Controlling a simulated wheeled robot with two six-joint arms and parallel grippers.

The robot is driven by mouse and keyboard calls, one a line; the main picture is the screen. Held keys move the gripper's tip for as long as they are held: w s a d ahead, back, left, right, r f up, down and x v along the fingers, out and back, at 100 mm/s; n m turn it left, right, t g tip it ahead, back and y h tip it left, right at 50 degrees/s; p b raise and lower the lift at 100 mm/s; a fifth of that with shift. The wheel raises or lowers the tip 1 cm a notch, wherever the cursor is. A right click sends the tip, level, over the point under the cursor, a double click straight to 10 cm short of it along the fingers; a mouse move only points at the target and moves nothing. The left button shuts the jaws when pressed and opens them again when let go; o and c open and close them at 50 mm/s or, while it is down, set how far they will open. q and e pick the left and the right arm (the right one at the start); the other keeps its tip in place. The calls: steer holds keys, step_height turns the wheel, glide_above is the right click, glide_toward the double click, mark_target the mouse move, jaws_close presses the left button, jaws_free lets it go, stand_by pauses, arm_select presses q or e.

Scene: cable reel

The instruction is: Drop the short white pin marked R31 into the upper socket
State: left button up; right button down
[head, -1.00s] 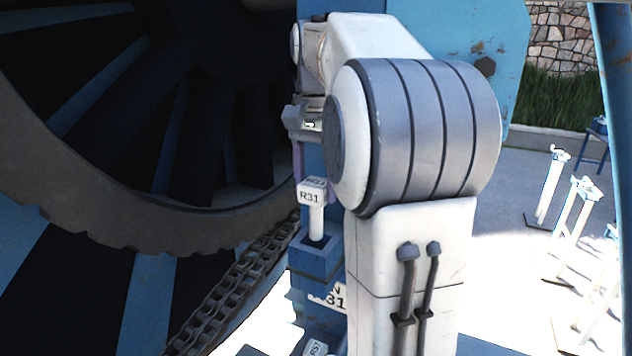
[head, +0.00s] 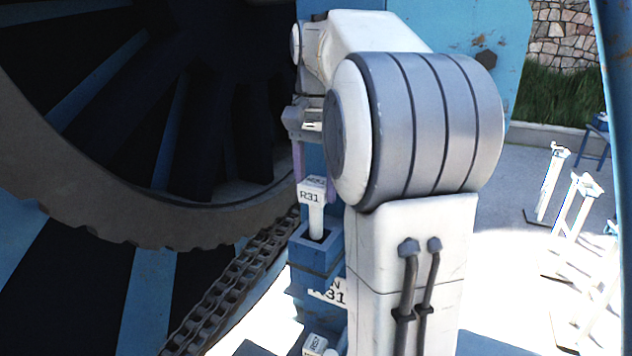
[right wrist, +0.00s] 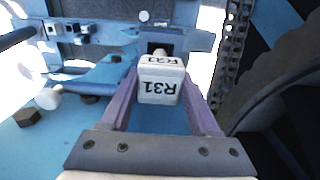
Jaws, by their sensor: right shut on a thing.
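The short white pin marked R31 (head: 312,190) hangs upright, its block head on top and its round shank below. My right gripper (head: 316,184) has its purple fingers on either side of the head and is shut on it. The right wrist view shows the pin head (right wrist: 160,82) between the fingers (right wrist: 160,74). The blue upper socket (head: 315,260) is a square box with a dark opening, directly under the pin. The shank's lower end shows at the opening; I cannot tell how far inside it is. My left gripper is out of view.
A white label ending in 31 (head: 331,292) is on the blue bracket below the socket. Another white pin (head: 314,344) stands lower down. A chain (head: 225,295) and the large toothed reel (head: 110,215) are close on the left. White stands (head: 572,215) are off to the right.

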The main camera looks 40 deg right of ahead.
mark_target(315, 235)
steer(key=shift+f, duration=0.1)
steer(key=shift+f+b, duration=2.4)
steer(key=shift+f, duration=0.7)
steer(key=shift+f, duration=0.25)
steer(key=shift+f, duration=0.35)
stand_by(0.4)
